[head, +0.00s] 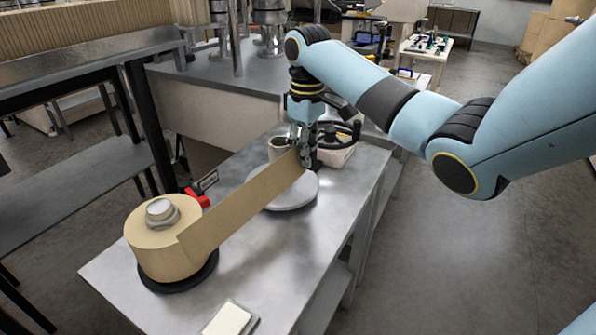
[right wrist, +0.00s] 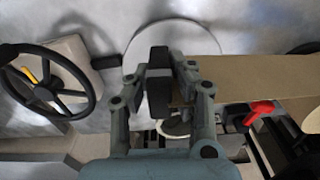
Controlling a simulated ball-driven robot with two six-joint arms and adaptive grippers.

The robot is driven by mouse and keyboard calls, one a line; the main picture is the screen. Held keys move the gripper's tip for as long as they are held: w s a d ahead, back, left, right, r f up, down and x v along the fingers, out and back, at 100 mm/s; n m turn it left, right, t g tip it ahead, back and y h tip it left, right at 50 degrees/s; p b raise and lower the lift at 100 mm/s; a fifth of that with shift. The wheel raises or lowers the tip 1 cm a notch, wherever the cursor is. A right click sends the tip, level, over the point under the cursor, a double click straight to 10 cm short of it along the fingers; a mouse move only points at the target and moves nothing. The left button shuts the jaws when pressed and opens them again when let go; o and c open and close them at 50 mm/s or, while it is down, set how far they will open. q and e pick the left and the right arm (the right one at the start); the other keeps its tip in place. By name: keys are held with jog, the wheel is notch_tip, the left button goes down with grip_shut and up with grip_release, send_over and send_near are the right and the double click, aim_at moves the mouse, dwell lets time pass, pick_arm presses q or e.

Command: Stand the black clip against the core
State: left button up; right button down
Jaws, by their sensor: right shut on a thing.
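My right gripper (head: 306,150) is shut on the free end of the brown paper strip (head: 245,205), above a pale grey round plate (head: 298,197). The strip runs taut from the paper roll (head: 160,252), which sits on a black base with a metal hub on top. In the right wrist view the gripper's dark fingers (right wrist: 172,85) meet the strip (right wrist: 250,75). A short beige cylinder (head: 277,146), perhaps the core, stands behind the plate, partly hidden by the gripper. I cannot make out the black clip for certain. My left gripper is not in view.
A red-handled device (head: 198,197) stands behind the roll. A black handwheel (head: 347,130) is by a pale bin beyond the gripper. A small white pad (head: 229,319) lies at the near table edge. The metal table (head: 290,245) is clear to the right of the strip.

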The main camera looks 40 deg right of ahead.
jog(key=shift+a+f, duration=0.9)
jog(key=shift+a, duration=0.15)
notch_tip(320, 180, down, 3)
jog(key=shift+f, duration=0.3)
jog(key=c, duration=1.2)
grip_release()
jog(key=shift+f, duration=0.1)
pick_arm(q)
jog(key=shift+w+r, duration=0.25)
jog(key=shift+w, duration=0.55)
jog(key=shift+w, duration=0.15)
pick_arm(e)
notch_tip(320, 180, up, 12)
jog(key=shift+r, duration=0.2)
